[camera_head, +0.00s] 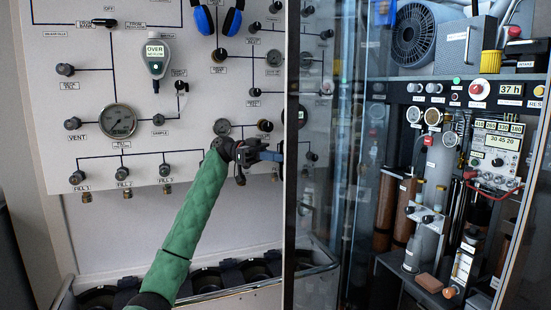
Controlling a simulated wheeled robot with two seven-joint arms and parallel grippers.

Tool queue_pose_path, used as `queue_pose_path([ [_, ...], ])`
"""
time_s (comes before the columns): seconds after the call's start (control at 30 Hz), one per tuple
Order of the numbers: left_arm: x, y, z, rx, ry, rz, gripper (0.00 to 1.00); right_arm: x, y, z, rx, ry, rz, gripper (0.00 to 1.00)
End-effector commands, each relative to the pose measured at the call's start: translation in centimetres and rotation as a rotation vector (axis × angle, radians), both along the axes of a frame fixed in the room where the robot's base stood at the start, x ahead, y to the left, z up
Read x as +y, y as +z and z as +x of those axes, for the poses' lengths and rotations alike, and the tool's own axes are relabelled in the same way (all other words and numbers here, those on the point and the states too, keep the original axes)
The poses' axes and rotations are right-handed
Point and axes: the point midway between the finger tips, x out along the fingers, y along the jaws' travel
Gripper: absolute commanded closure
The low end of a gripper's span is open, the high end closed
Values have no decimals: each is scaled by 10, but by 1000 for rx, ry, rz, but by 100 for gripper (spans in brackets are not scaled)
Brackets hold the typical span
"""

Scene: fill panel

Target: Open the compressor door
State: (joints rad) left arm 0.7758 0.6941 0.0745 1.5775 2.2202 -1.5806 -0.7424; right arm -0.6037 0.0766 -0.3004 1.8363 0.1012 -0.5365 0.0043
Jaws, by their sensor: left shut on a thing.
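The compressor door (335,235) is a tall glass panel with a dark frame, right of the white fill panel. Its glass reflects gauges and knobs. Behind and right of it is the compressor cabinet, with hoses, gauges and cylinders. I cannot tell how far the door stands open. My left gripper (268,155), at the end of the green-sleeved arm, is at the door's left edge, shut on it. The exact contact is too small and dark to see. My right gripper is not in view.
A metal rail (235,290) with dark round holders runs below. The cabinet's right frame edge (522,215) stands at far right.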

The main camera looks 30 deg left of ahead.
Motion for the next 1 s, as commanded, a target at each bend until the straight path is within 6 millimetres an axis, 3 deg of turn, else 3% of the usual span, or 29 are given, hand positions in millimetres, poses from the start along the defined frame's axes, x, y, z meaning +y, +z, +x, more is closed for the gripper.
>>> queue_pose_path([
  [0.1,-3,-2,4,6,5,-2,100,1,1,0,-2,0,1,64],
  [0.13,-3,-2,4,6,5,-2,89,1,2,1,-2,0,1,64],
  [0.23,-3,-2,4,5,3,-1,70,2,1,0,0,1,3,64],
  [0.73,-2,2,1,1,1,0,70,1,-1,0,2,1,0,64],
  [1.0,-3,37,4,-1,0,-2,70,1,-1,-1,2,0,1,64],
])
